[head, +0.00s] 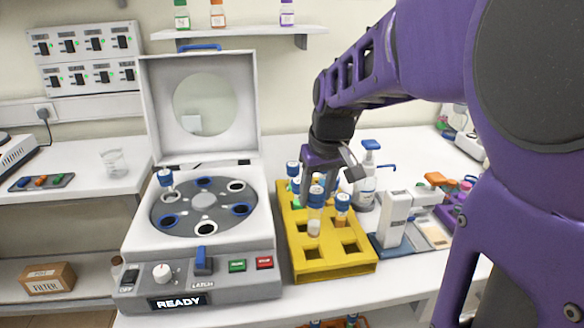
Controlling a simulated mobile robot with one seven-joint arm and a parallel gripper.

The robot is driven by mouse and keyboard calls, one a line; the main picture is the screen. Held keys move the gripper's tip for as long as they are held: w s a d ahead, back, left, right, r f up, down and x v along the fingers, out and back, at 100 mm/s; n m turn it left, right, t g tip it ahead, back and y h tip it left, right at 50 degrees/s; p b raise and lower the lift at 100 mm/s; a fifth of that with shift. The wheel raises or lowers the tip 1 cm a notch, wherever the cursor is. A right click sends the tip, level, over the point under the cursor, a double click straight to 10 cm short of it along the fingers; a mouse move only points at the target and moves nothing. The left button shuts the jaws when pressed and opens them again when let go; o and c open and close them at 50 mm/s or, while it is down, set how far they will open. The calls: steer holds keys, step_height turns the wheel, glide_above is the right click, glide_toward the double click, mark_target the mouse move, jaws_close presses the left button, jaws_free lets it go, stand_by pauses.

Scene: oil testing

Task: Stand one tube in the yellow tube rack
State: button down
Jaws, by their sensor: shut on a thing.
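The yellow tube rack (335,268) stands on the white bench, right of the open centrifuge. My gripper (322,179) is above the rack, pointing down, and is shut on a blue-capped tube (314,222) with pale contents. The held tube is roughly upright over the rack; I cannot tell whether its bottom is inside a hole. An amber tube (341,218) with a blue cap stands in the rack to its right. More blue-capped tubes (293,170) stand at the rack's back left, partly hidden. The front holes of the rack look empty.
The centrifuge (204,255) has its lid up and one blue-capped tube (166,180) in its rotor. A white dispenser bottle (366,185) and a small white instrument (395,222) stand close right of the rack. A glass beaker (114,162) is far left.

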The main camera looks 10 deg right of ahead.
mark_target(314, 226)
steer(key=shift+f+b, duration=1.5)
steer(key=shift+f, duration=0.4)
steer(key=shift+f+b, duration=1)
steer(key=shift+f, duration=0.55)
steer(key=shift+f, duration=1.1)
stand_by(0.7)
steer(key=shift+c, duration=1.2)
jaws_free()
steer(key=shift+r, duration=0.1)
